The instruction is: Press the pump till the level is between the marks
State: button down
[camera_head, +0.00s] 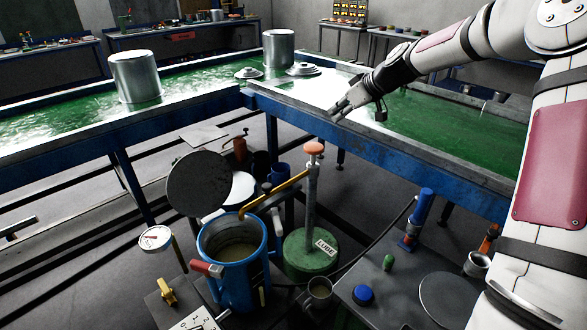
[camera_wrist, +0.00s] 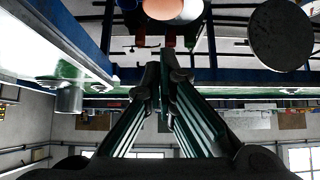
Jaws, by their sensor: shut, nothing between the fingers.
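A green pump labelled LUBE (camera_head: 311,252) stands upright on the floor area, with a grey rod topped by an orange-red knob (camera_head: 314,148). A yellow spout (camera_head: 275,194) slants from the pump side toward a blue pot (camera_head: 232,275). The pot holds murky yellowish liquid (camera_head: 238,252); I cannot make out level marks inside. My gripper (camera_head: 338,108) is shut and empty, above and to the right of the knob in the head view, apart from it. In the wrist view the gripper (camera_wrist: 163,75) points toward a pale orange round top (camera_wrist: 172,8), probably the knob.
A dark round plate (camera_head: 200,183) stands behind the pot. A dial gauge (camera_head: 156,238) is at its left. Blue-framed green tables (camera_head: 420,158) lie behind, close under my gripper. A grey bench (camera_head: 395,290) with a blue bottle-like item (camera_head: 416,220) is at the right.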

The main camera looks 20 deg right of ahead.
jog(key=shift+r, duration=0.2)
send_over(317, 147)
notch_tip(317, 147, down, 7)
jog(key=shift+w+f, duration=0.15)
jog(key=shift+f, duration=0.05)
notch_tip(317, 147, down, 3)
jog(key=shift+r+p, duration=0.1)
jog(key=shift+p, duration=0.3)
jog(key=shift+f, duration=0.45)
